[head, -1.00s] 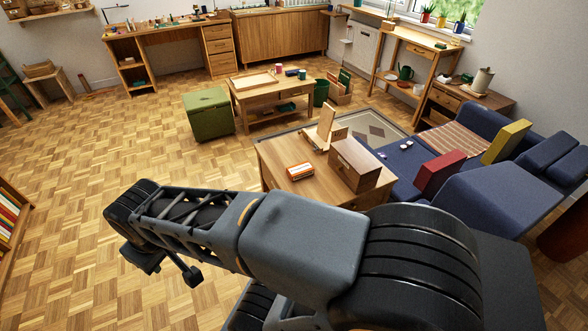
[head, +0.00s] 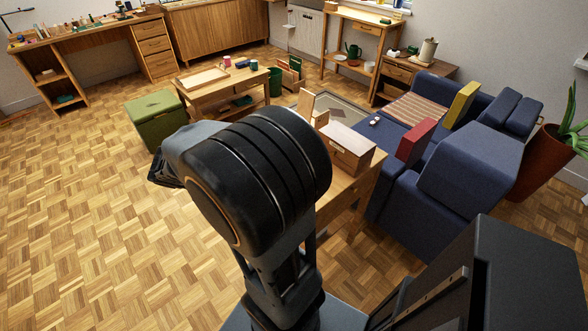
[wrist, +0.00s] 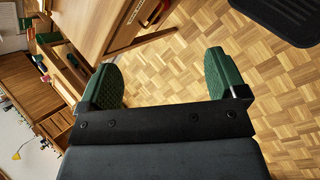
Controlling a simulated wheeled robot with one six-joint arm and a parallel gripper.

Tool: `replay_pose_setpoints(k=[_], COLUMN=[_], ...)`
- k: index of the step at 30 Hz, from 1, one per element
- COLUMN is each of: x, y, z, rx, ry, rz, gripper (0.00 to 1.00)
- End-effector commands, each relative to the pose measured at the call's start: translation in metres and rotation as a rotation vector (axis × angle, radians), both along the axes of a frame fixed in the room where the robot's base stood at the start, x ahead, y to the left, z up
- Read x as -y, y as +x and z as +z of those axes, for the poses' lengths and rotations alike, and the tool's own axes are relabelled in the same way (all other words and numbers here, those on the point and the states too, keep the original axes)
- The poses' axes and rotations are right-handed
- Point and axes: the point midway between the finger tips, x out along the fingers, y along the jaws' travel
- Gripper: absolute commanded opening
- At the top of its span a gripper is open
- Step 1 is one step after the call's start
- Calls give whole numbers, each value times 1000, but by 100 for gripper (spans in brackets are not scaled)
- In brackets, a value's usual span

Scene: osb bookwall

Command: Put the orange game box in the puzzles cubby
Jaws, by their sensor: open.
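The orange game box is not visible in the head view; my arm covers the part of the wooden table (head: 340,196) where it lay. I cannot make it out for sure in the wrist view either. The puzzles cubby cannot be identified in either view. My gripper (wrist: 162,76) shows in the wrist view with its two green-padded fingers wide apart. Nothing is between them, only parquet floor and some wooden furniture behind.
A wooden box (head: 347,147) stands on the near table, beside the blue sofa (head: 470,170). A green chest (head: 156,117) and a low table (head: 222,92) with a tray stand farther back. A potted plant (head: 545,160) is at right. The parquet floor (head: 80,220) at left is clear.

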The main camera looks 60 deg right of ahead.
Motion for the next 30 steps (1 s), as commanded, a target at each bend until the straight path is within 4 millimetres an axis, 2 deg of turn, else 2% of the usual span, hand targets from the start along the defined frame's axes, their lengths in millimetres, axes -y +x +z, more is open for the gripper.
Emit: replay_pose_setpoints(k=[1, 3, 6, 9, 16, 24, 30], x=[25, 57, 95, 122, 160, 204, 224], y=[3, 7, 13, 17, 20, 7, 1], z=[-21, -34, -52, -66, -86, -104, -112], rx=[-113, -259, -441, -583, -741, -754, -750], ry=[-62, -142, -227, -286, -344, -349, -350], rz=[53, 139, 245, 329, 427, 437, 436], gripper=[90, 90, 90, 90, 90, 90, 90])
